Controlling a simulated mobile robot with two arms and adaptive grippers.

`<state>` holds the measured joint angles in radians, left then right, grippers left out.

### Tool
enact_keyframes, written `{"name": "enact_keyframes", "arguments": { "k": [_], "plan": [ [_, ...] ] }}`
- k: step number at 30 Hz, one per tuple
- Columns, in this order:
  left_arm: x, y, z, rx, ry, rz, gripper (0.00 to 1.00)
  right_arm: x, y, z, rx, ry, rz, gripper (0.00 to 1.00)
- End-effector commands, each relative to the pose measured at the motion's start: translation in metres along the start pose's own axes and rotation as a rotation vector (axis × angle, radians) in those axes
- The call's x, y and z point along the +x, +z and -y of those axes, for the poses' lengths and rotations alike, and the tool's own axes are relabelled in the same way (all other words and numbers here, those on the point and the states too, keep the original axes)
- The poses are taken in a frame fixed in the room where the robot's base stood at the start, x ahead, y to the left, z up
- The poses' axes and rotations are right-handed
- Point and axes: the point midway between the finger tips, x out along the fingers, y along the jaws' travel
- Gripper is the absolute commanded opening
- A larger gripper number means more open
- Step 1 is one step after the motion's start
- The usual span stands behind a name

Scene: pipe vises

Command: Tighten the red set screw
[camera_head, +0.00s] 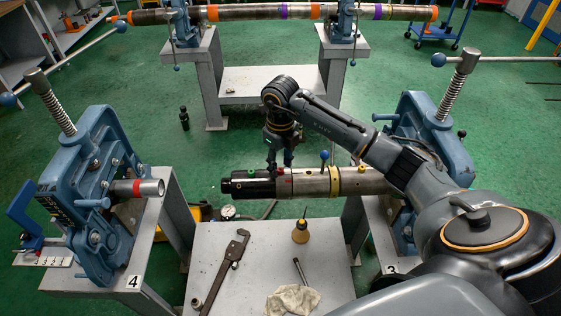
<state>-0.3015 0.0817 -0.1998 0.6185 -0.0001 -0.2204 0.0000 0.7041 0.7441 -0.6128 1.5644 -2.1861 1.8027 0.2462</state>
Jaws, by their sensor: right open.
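The red set screw (281,172) is a small red spot on top of the dark end of a horizontal pipe tool (306,183), which has a yellow band and a blue-knobbed lever. My right gripper (280,164) points down right above the red screw, open, with its fingertips close to the tool on either side of the screw. I cannot tell whether they touch it. A green screw (252,171) sits on the same dark end, to the left. My left gripper is not in view.
A blue vise (93,185) stands at left and another (425,125) at right, partly behind my arm. A grey bench (330,235) in front holds a pipe wrench (226,266), a yellow oil can (301,232) and a white rag (292,301).

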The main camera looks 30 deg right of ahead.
Motion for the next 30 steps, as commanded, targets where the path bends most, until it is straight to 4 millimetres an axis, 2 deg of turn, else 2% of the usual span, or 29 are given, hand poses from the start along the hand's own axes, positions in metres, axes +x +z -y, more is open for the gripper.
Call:
{"name": "enact_keyframes", "arguments": {
  "k": [5, 12, 18, 25, 30],
  "plan": [
    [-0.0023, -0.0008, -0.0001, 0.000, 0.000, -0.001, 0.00, 0.0079, 0.0001, -0.0001, -0.001, -0.001, 0.001, 0.41],
    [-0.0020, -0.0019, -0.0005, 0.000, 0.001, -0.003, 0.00, 0.0084, 0.0001, 0.0000, 0.000, -0.001, 0.001, 0.39],
    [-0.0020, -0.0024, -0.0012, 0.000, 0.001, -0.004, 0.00, 0.0081, 0.0002, 0.0000, 0.000, -0.001, 0.001, 0.00],
    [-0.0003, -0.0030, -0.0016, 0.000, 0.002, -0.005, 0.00, 0.0084, 0.0003, 0.0003, 0.029, -0.001, 0.002, 0.00],
    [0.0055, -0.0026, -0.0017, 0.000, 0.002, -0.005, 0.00, 0.0092, 0.0002, 0.0009, 0.188, -0.002, 0.001, 0.00]
  ]
}}
